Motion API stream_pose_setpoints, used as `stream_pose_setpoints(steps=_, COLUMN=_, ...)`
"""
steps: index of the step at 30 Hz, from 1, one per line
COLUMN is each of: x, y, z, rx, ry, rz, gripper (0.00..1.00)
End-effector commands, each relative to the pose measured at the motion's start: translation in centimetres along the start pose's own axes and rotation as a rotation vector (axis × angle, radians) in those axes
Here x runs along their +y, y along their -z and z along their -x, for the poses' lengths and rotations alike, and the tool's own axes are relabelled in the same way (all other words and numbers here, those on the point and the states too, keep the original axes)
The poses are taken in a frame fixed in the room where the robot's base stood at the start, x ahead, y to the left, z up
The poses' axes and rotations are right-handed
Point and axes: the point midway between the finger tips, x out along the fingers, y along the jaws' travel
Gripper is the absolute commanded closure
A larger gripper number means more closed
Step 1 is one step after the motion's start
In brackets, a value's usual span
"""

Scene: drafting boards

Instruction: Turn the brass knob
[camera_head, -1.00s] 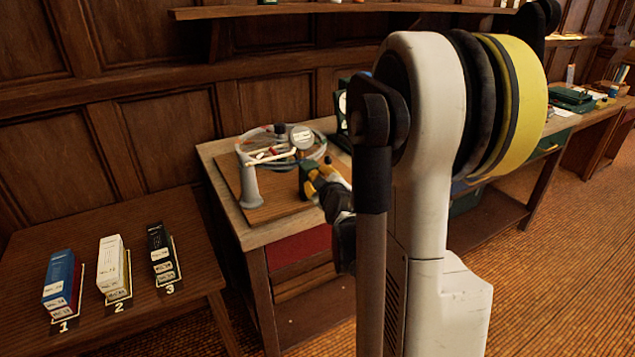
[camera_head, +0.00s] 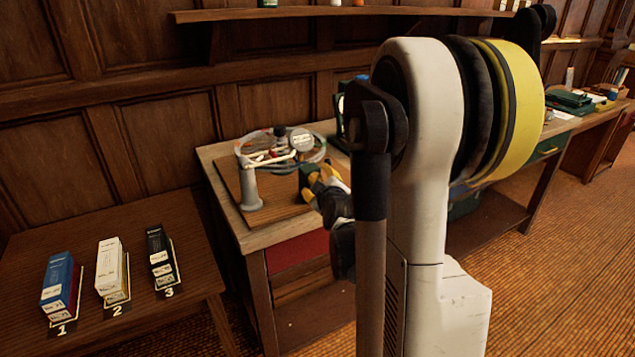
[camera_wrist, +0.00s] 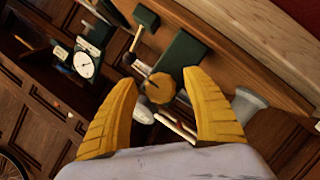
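The round brass knob (camera_wrist: 161,88) shows in the wrist view, in front of a dark green block (camera_wrist: 181,54). A gap shows between each finger and the knob, and I cannot tell how far beyond the fingertips the knob is. In the head view my gripper (camera_head: 318,176) is at the right part of the wooden board, beside the green block (camera_head: 306,173). The knob is not discernible there.
A grey post (camera_head: 249,188) and a clear hose coil (camera_head: 247,151) with a white gauge (camera_head: 302,139) stand on the board (camera_head: 283,207). Blue, white and black boxes (camera_head: 107,268) stand on the lower table at left. A shelf (camera_head: 300,13) runs above.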

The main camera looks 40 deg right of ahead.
Motion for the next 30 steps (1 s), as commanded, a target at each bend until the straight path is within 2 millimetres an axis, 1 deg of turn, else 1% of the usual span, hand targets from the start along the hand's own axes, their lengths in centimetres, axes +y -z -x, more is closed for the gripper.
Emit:
stream_pose_setpoints(steps=4, x=0.0, y=0.0, z=0.2, rx=0.000, ry=0.000, rz=0.000, gripper=0.42)
stream_pose_setpoints(steps=7, x=0.0, y=0.0, z=1.0, rx=0.000, ry=0.000, rz=0.000, gripper=0.42)
stream_pose_setpoints(steps=11, x=0.0, y=-0.1, z=3.5, rx=-0.001, ry=0.000, rz=-0.001, gripper=0.42)
stream_pose_setpoints(steps=15, x=0.0, y=-0.1, z=6.7, rx=-0.001, ry=-0.001, rz=-0.001, gripper=0.42)
stream_pose_setpoints(steps=18, x=0.0, y=0.0, z=8.6, rx=-0.001, ry=-0.001, rz=0.000, gripper=0.42)
stream_pose_setpoints(steps=21, x=0.0, y=0.0, z=10.2, rx=0.000, ry=0.000, rz=-0.001, gripper=0.42)
stream_pose_setpoints(steps=25, x=0.0, y=0.0, z=11.4, rx=0.000, ry=-0.001, rz=0.000, gripper=0.42)
stream_pose_setpoints(steps=30, x=0.0, y=0.0, z=12.0, rx=0.000, ry=0.000, rz=0.000, gripper=0.42)
